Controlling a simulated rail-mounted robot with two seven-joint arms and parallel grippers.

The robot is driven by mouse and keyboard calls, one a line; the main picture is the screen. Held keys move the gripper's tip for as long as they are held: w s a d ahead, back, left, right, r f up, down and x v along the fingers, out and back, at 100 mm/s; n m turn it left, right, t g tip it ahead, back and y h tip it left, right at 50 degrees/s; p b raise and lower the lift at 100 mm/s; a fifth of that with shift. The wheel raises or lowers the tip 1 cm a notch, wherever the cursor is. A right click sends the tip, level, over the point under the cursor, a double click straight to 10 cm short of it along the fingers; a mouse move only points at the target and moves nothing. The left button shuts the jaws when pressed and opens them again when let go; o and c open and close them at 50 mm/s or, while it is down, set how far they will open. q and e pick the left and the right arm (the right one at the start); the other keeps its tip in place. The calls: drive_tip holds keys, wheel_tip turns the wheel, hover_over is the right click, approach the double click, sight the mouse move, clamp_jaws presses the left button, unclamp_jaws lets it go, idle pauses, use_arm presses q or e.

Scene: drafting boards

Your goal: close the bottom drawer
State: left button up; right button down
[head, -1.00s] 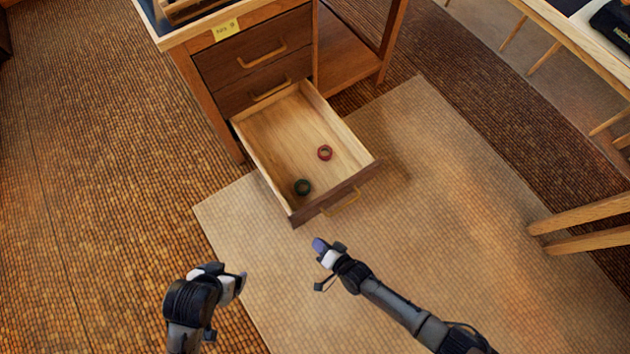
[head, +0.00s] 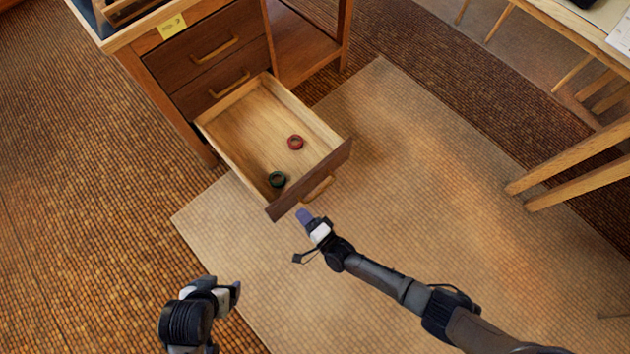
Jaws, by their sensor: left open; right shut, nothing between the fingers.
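The bottom drawer (head: 240,146) of the wooden desk is pulled far out. Its dark front (head: 293,197) carries a brass handle (head: 318,189). A red ring-shaped roll (head: 295,142) and a dark green ring-shaped roll (head: 277,180) lie inside it. My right gripper (head: 303,215) is shut and empty, its tip just in front of the drawer front, near the handle's left side; I cannot tell whether it touches. My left gripper (head: 238,288) is open and empty, lower left, apart from the drawer.
Two closed drawers (head: 205,48) sit above the open one, with a yellow label (head: 171,26) above them. A pale rug (head: 420,200) covers the floor in front and is clear. Wooden legs (head: 570,170) of other furniture stand at the right.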

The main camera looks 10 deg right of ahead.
sight(286, 198)
drive_tip(key=shift+w+a+f+b, duration=0.2)
drive_tip(key=shift+w+a+b, duration=0.25)
drive_tip(key=shift+w, duration=0.1)
drive_tip(key=shift+w+a+f+b, duration=0.15)
drive_tip(key=shift+w+a+b, duration=0.15)
drive_tip(key=shift+w+b, duration=0.2)
drive_tip(key=shift+r+b+x, duration=0.1)
drive_tip(key=shift+b+x, duration=0.1)
drive_tip(key=shift+x, duration=0.6)
drive_tip(key=shift+r+b+x, duration=0.15)
drive_tip(key=shift+b+x, duration=0.05)
drive_tip(key=shift+x, duration=0.6)
use_arm(q)
drive_tip(key=shift+s+d+f, duration=0.2)
drive_tip(key=shift+s+f, duration=0.1)
drive_tip(key=shift+f, duration=0.35)
drive_tip(key=shift+s+d+f, duration=0.15)
drive_tip(key=shift+s+f, duration=0.1)
drive_tip(key=shift+f, duration=0.35)
drive_tip(key=shift+s+d+f, duration=0.2)
drive_tip(key=shift+s+f, duration=0.1)
drive_tip(key=shift+f, duration=0.35)
use_arm(e)
drive_tip(key=shift+s+d, duration=0.1)
drive_tip(key=shift+s, duration=0.1)
use_arm(q)
drive_tip(key=shift+w+a, duration=0.1)
